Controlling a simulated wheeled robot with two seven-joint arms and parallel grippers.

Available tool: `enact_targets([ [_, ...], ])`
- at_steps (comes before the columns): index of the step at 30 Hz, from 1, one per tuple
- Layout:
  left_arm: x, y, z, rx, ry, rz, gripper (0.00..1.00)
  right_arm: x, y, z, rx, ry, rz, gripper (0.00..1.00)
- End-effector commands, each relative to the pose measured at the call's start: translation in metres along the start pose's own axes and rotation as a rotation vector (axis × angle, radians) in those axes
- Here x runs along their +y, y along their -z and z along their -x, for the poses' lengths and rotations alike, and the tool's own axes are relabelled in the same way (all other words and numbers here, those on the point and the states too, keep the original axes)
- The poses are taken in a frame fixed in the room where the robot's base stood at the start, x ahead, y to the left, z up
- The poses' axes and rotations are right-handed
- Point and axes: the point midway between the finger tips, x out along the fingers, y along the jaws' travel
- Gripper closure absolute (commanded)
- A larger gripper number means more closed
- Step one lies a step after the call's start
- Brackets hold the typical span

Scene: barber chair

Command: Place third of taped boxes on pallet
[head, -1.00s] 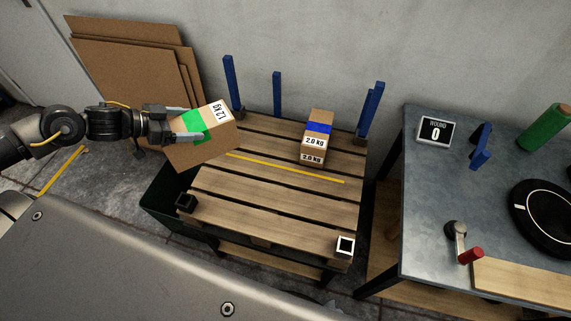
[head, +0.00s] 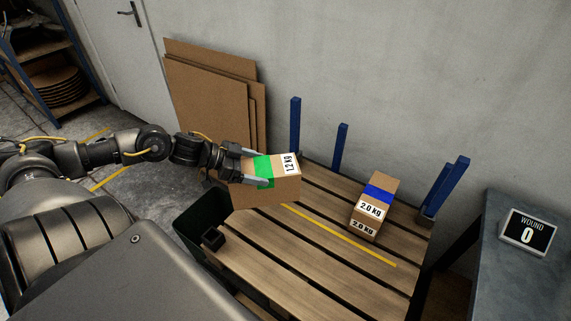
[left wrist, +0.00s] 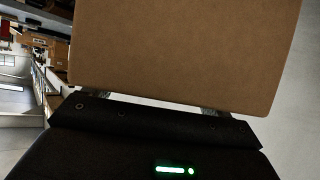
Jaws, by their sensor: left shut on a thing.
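A cardboard box with green tape and a 1.2 kg label (head: 282,185) is in my left gripper (head: 262,170), whose fingers are shut on it. In the head view it is over the left part of the wooden pallet (head: 268,248); I cannot tell how high. In the left wrist view the box's plain brown face (left wrist: 185,50) fills the upper middle. A blue-taped box (head: 373,204) with 2.0 kg labels sits on the right part of the pallet, beyond a yellow line (head: 335,235). My right gripper is not in view.
Blue posts (head: 295,125) stand along the pallet's back and right (head: 446,185). A black square block (head: 213,238) sits at its left corner. Cardboard sheets (head: 210,95) lean on the wall. A grey table with a sign (head: 527,237) is at the right. The pallet's front boards are clear.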

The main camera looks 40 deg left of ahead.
Motion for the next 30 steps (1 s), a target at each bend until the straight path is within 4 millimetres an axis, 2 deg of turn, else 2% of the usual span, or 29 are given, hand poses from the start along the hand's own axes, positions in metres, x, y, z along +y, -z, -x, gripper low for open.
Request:
enact_targets([
  [5, 0.007, 0.003, -0.015, 0.012, 0.001, -0.005, 0.88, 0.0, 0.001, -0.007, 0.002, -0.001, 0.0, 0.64],
  [11, 0.021, 0.006, -0.042, 0.015, 0.0, -0.004, 0.88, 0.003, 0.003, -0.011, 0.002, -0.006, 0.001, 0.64],
  [18, 0.048, 0.009, -0.089, 0.016, -0.002, -0.001, 0.88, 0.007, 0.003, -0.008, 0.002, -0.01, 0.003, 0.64],
  [24, 0.059, -0.012, -0.123, 0.011, 0.0, 0.0, 0.88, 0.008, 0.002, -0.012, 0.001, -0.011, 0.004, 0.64],
  [30, 0.065, -0.02, -0.139, 0.01, 0.001, -0.001, 0.88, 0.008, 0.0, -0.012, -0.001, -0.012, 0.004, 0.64],
])
